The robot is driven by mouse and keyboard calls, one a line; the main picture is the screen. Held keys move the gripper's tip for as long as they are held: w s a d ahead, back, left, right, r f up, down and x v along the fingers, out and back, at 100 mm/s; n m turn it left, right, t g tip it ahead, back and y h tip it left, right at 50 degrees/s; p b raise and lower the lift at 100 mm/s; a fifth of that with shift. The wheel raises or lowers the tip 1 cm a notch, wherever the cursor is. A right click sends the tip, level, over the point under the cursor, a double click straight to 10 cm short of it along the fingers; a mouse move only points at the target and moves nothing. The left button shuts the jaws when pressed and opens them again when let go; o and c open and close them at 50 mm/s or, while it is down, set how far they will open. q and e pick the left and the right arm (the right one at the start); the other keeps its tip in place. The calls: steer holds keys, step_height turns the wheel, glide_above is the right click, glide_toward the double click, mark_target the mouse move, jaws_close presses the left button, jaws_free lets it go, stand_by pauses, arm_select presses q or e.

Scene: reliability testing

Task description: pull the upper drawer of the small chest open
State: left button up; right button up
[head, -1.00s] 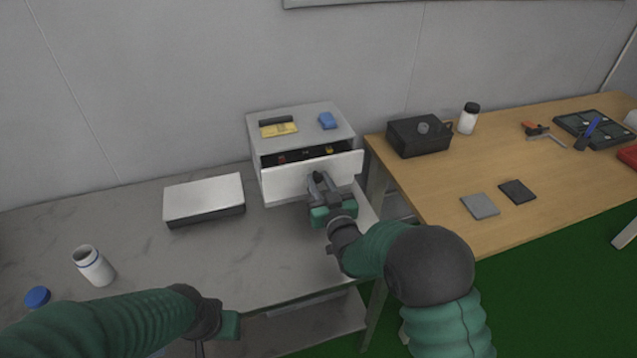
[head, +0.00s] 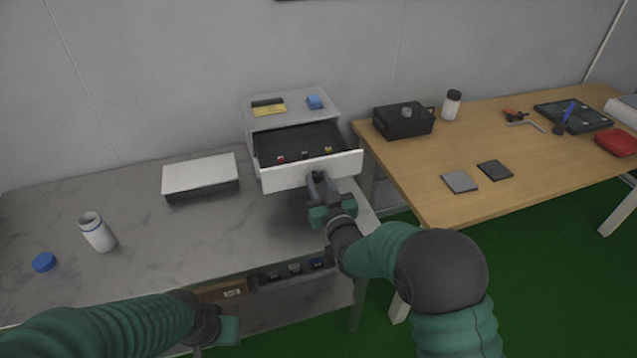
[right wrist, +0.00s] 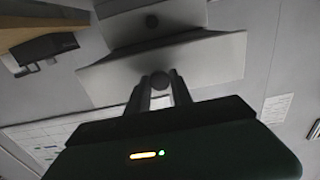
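The small chest (head: 262,126) is a light grey box on the grey table, against the wall. Its upper drawer (head: 310,172) stands well out, with its dark inside and a few small red, grey and yellow items showing. My right gripper (head: 317,180) is at the front of this drawer. In the right wrist view its fingers close around the round dark knob (right wrist: 159,80) of the white drawer front (right wrist: 205,62). A second knob (right wrist: 150,21) shows on the drawer front behind it. My left gripper (head: 228,330) is low at the left, its fingers not clearly visible.
The wooden table (head: 440,160) at right holds a black box (head: 400,122) and tools. Items sit on the chest top.

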steer(key=o, duration=0.4)
steer(key=v, duration=1.6)
steer(key=shift+s+d, duration=0.1)
steer(key=shift+s, duration=0.3)
steer(key=shift+d, duration=0.1)
steer(key=s+d+f+m+g+h, duration=0.2)
steer(key=s+d+f+g+h, duration=0.15)
steer(key=d+f+g, duration=0.35)
steer(key=s+d+f+m+g+h, duration=0.1)
steer(key=s+d+f+g, duration=0.1)
steer(key=s+d+g, duration=0.35)
steer(key=s+d+f+m+g+h, duration=0.1)
steer(key=s+d+f+g, duration=0.1)
steer(key=s, duration=0.7)
steer(key=w+p+v, duration=0.1)
steer(key=p+v, duration=0.3)
steer(key=p, duration=0.1)
steer(key=w+p+v, duration=0.1)
steer(key=p+v, duration=0.4)
steer(key=w+p+v, duration=0.1)
steer(key=p+v, duration=0.3)
steer(key=p, duration=0.1)
steer(key=shift+a+r, duration=0.15)
steer(key=shift+r, duration=0.65)
